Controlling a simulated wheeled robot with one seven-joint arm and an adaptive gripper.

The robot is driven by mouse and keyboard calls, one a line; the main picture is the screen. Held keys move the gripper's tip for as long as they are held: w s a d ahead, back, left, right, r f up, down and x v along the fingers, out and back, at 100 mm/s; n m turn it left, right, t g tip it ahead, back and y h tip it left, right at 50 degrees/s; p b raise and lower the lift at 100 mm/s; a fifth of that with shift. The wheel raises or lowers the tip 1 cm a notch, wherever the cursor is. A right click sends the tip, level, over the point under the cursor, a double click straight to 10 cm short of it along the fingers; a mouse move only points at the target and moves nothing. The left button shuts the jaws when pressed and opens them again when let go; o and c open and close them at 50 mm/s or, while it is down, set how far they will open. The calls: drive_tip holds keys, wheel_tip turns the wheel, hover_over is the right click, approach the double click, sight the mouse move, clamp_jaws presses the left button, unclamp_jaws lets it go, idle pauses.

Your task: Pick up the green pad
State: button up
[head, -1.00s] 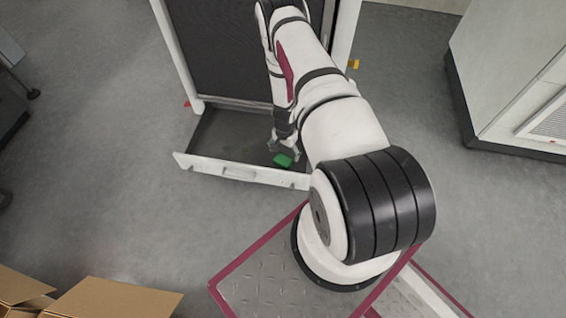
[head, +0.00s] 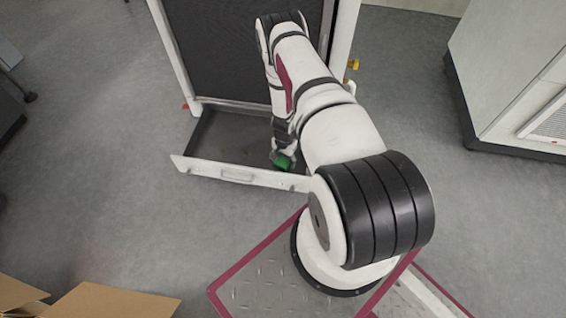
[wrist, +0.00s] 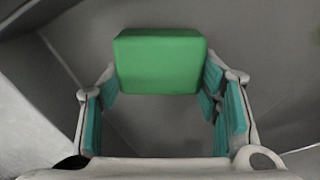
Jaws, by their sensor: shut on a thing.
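The green pad (head: 283,162) is a small block at my gripper's tips, over the open drawer (head: 222,160) in the head view. In the wrist view the green pad (wrist: 160,62) sits between the far ends of the two fingers, with teal finger pads touching or close to its left and right sides. My gripper (wrist: 160,90) is shut on the green pad. Whether the pad is clear of the drawer floor is hard to tell. In the head view my gripper (head: 283,157) is partly hidden by my arm.
The drawer's white front panel (head: 240,174) stands nearest my base. A tall dark-panelled cabinet (head: 240,55) rises behind the drawer. A white cabinet (head: 515,80) stands at the right, and cardboard boxes (head: 115,302) lie at the lower left. The grey floor left of the drawer is clear.

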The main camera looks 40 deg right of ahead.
sight(284, 159)
wheel_tip(284, 159, up, 10)
drive_tip(key=p, duration=0.3)
drive_tip(key=shift+p, duration=0.3)
